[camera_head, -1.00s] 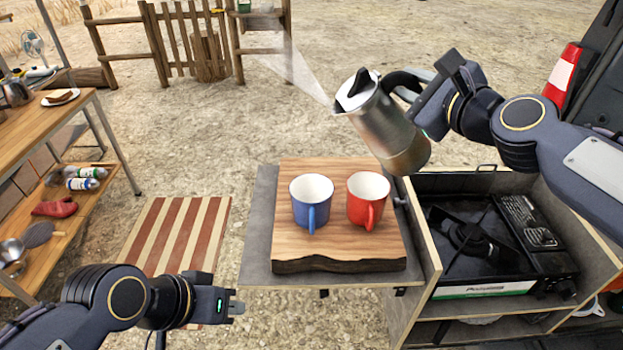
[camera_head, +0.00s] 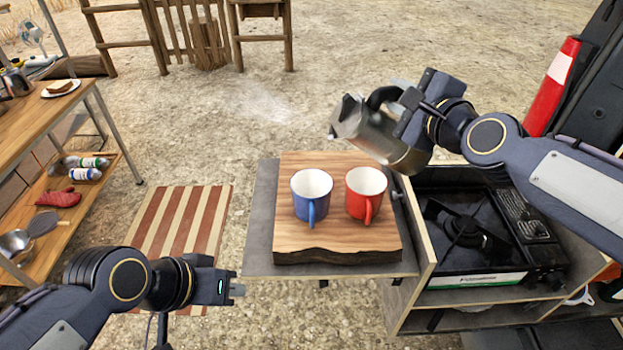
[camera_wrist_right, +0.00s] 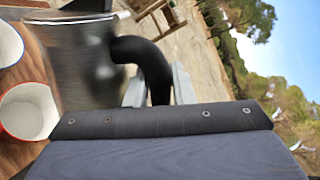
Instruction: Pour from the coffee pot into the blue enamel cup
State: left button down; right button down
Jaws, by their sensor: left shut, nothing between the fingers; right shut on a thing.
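The steel coffee pot (camera_head: 372,135) with a black handle is tilted to the left, its spout end above and behind the cups. My right gripper (camera_head: 402,110) is shut on the pot's handle; the black handle (camera_wrist_right: 150,62) and blurred pot body (camera_wrist_right: 82,62) show in the right wrist view. The blue enamel cup (camera_head: 311,192) stands upright on the wooden board, its white inside looking empty. It shows partly at the left edge of the right wrist view (camera_wrist_right: 8,45). My left gripper (camera_head: 238,289) is shut and empty, low and left of the board.
A red cup (camera_head: 365,190) stands just right of the blue one, also in the right wrist view (camera_wrist_right: 28,108). The wooden board (camera_head: 340,240) lies on a grey shelf (camera_head: 258,235). A black stove (camera_head: 470,265) is at right, a wooden rack (camera_head: 22,130) at left.

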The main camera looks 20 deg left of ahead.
aim_at(367, 110)
jog(key=shift+s+a+r+n+p, duration=0.25)
jog(key=shift+a+n+p, duration=0.4)
jog(key=shift+p, duration=1.2)
jog(key=shift+s+a+f+n+h+p, duration=0.2)
jog(key=shift+f+n+p, duration=0.25)
jog(key=shift+p, duration=0.35)
jog(key=shift+s+a+f+n+h+p, duration=0.1)
jog(key=shift+a+f+n+p, duration=0.2)
jog(key=shift+p, duration=0.45)
jog(key=shift+s+a+p, duration=0.1)
jog(key=shift+p, duration=0.2)
jog(key=shift+s+a+f+n, duration=0.2)
jog(key=shift+a+n, duration=0.1)
jog(key=shift+n, duration=0.1)
jog(key=shift+a+p, duration=0.2)
jog(key=shift+p, duration=0.1)
jog(key=shift+s+a+r+p, duration=0.1)
jog(key=shift+s+a+p, duration=0.15)
jog(key=shift+a+p, duration=0.1)
jog(key=shift+s+a+n+p, duration=0.35)
jog(key=shift+a+n+p, duration=0.05)
jog(key=shift+a+p, duration=0.15)
jog(key=shift+s+a, duration=0.1)
jog(key=shift+s+a+f+n+t+h+p, duration=0.25)
jog(key=shift+s+a+n+t+h+p, duration=0.05)
jog(key=shift+a+n+p, duration=0.2)
